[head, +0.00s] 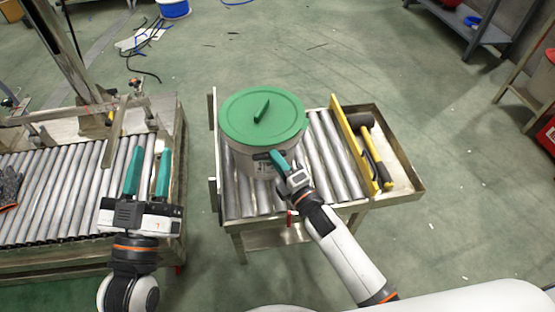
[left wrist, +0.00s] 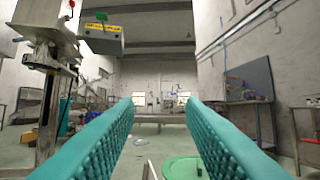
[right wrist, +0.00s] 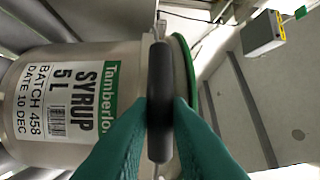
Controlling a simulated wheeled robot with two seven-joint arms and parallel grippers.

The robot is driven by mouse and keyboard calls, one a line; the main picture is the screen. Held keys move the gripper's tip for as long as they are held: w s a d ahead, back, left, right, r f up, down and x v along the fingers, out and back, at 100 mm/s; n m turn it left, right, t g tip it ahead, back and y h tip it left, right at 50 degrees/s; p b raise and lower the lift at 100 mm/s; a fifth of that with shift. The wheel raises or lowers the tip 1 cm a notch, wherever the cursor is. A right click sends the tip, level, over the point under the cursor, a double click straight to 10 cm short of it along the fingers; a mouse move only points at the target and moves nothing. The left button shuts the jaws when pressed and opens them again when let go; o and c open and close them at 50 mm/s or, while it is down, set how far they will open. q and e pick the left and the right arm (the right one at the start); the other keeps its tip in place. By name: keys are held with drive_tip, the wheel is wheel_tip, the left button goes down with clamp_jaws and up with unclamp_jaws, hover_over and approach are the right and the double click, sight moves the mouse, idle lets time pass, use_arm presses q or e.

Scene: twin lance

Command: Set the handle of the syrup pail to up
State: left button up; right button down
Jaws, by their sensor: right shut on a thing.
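The syrup pail (head: 238,158) stands upright on the right roller table under a wide green lid (head: 283,113). In the right wrist view its labelled wall (right wrist: 40,105) appears turned sideways, with the green lid rim to the right. My right gripper (head: 274,158) is at the pail's near side, just below the lid edge. Its teal fingers are shut on the dark grip of the pail's handle (right wrist: 160,95), which is beside the wall near the rim, not above the lid. My left gripper (head: 149,158) is open and empty over the left conveyor, away from the pail.
The roller table (head: 318,150) has a yellow bar (head: 353,145) right of the pail. A mallet (head: 372,140) lies beyond it in a side tray (head: 405,180). The left roller conveyor (head: 60,190) holds a dark glove (head: 8,188). A floor gap separates the two.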

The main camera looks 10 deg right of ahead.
drive_tip(key=c, duration=1.3)
unclamp_jaws()
use_arm(q)
wheel_tip(320, 180, down, 8)
drive_tip(key=a+g+y+p, duration=0.1)
drive_tip(key=g+y+p, duration=0.1)
drive_tip(key=g, duration=0.3)
drive_tip(key=shift+w+r, duration=0.25)
drive_tip(key=shift+w, duration=0.1)
use_arm(e)
drive_tip(key=v, duration=1.2)
